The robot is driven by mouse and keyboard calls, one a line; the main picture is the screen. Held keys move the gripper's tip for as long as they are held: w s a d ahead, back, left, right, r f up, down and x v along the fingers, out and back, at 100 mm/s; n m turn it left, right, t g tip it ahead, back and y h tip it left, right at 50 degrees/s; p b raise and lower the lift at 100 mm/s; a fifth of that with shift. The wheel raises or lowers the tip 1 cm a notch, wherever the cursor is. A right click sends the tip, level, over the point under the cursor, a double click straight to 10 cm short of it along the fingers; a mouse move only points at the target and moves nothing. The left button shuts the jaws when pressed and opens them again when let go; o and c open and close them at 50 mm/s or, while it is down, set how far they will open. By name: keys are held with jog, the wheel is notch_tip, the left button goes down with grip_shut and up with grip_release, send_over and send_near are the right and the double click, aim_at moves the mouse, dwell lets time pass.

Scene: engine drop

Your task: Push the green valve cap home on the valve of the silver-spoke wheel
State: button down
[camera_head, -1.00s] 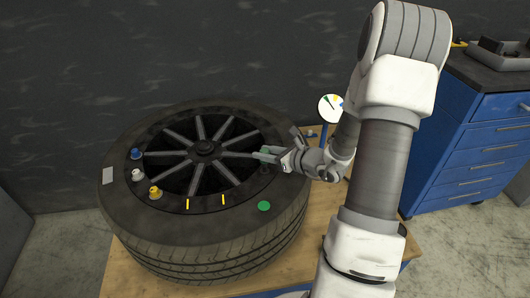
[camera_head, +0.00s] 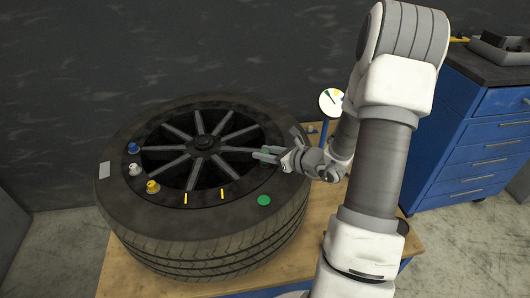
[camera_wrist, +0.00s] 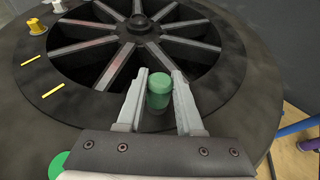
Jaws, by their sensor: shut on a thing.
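The silver-spoke wheel (camera_head: 205,145) lies flat inside a black tyre (camera_head: 200,235); its spokes also fill the wrist view (camera_wrist: 105,65). My gripper (camera_head: 264,153) is over the right side of the rim. In the wrist view, its fingers (camera_wrist: 154,98) are shut on the green valve cap (camera_wrist: 159,88), which stands roughly upright between them. The cap is small and partly hidden by the fingers in the head view. The valve cannot be made out; whether the cap touches it or sits on it cannot be told.
Blue (camera_head: 133,148), white (camera_head: 135,169) and yellow (camera_head: 152,187) caps stand on the left rim. A green disc (camera_head: 264,201) marks the tyre. A round gauge (camera_head: 331,102) stands behind my gripper. A blue drawer cabinet (camera_head: 460,150) is at right.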

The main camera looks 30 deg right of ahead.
jog(key=shift+f+b, duration=0.8)
jog(key=shift+f, duration=0.15)
jog(key=shift+c, duration=2.4)
grip_release()
jog(key=p+v, duration=0.3)
jog(key=v, duration=1.4)
jog(key=shift+s, duration=0.2)
jog(key=shift+d+r, duration=0.1)
